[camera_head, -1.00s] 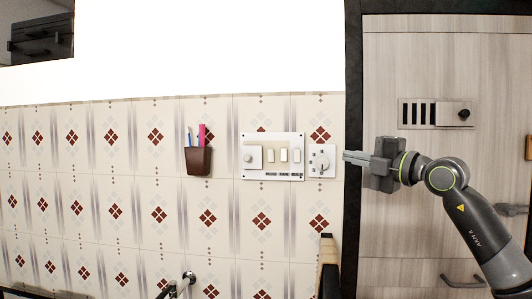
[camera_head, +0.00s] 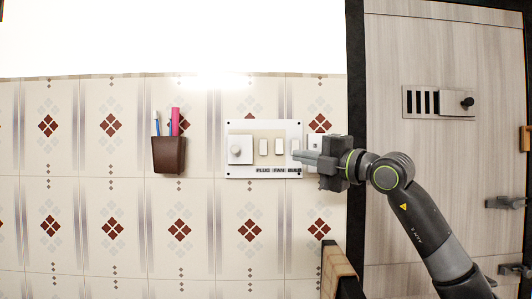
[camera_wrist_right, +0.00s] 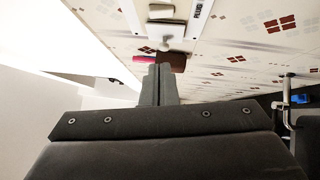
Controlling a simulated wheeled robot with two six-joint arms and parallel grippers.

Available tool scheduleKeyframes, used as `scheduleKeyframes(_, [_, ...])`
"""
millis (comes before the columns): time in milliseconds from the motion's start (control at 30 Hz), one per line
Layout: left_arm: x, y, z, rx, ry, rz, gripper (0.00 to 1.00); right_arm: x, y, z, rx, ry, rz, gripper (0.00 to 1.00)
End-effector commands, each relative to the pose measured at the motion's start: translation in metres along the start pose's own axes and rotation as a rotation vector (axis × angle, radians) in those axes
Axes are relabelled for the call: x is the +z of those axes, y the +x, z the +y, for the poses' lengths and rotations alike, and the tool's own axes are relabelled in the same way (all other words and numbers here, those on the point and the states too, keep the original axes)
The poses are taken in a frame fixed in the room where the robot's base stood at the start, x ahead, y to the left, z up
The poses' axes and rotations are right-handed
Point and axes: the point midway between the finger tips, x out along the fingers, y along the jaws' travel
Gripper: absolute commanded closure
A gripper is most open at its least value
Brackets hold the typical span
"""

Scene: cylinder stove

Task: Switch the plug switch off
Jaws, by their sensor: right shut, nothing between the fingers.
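A white switch panel (camera_head: 290,126) is mounted on the tiled wall. It has a round knob (camera_head: 236,151) on a square plate at left and a row of rocker switches. The leftmost rocker, the plug switch (camera_head: 264,147), stands above the label PLUG. My right gripper (camera_head: 297,158) is shut and empty. Its fingertips point left and overlap the panel's right end near the rightmost rocker, right of the plug switch; I cannot tell the gap to the wall. The right wrist view shows the shut fingers (camera_wrist_right: 157,84) and part of the panel (camera_wrist_right: 200,17). My left gripper is out of view.
A wooden cabinet (camera_head: 430,50) stands at right. A wooden-edged object (camera_head: 338,270) rises below.

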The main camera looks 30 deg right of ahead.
Motion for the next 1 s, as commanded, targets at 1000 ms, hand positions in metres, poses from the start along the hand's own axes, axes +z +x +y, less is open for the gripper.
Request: scheduleKeyframes(1000, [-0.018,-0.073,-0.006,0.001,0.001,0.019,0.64,0.012,0.113,0.004,-0.003,0.004,-0.001,1.00])
